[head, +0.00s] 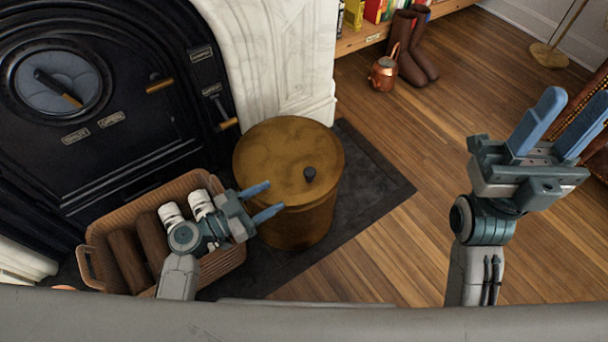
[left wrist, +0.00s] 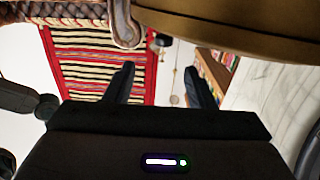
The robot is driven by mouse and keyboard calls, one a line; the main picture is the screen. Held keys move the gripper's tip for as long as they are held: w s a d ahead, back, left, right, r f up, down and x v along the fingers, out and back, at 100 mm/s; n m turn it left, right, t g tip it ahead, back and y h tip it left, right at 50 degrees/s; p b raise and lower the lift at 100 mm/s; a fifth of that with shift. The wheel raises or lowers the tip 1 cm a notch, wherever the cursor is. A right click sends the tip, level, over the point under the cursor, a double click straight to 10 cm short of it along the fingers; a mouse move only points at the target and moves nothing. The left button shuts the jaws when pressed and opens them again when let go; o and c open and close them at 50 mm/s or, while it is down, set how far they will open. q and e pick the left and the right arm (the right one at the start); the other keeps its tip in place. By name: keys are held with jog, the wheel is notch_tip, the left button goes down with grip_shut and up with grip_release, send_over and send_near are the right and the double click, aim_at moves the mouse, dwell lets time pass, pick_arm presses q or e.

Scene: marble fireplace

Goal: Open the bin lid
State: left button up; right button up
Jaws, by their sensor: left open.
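The bin (head: 295,228) is a round brass-coloured drum on the dark hearth mat. In the left wrist view the open fingers (left wrist: 160,75) show with nothing gripped, and the bin's curved brass side (left wrist: 240,30) fills the upper right. My right gripper (head: 578,100) is open and empty, far right of the bin.
A wicker basket (head: 100,235) with logs stands left of the bin, beneath my left arm. The black fireplace (head: 150,125) and white marble surround (head: 285,60) are behind. A copper kettle (head: 383,76) and brown boots (head: 410,60) stand farther back. The wooden floor right of the bin is clear.

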aim_at(304, 182)
pick_arm(q)
jog(key=x, duration=1.1)
jog(key=shift+w+a+r+b, duration=0.15)
jog(key=shift+w+a+b, duration=0.1)
jog(key=shift+b, duration=0.1)
grip_shut()
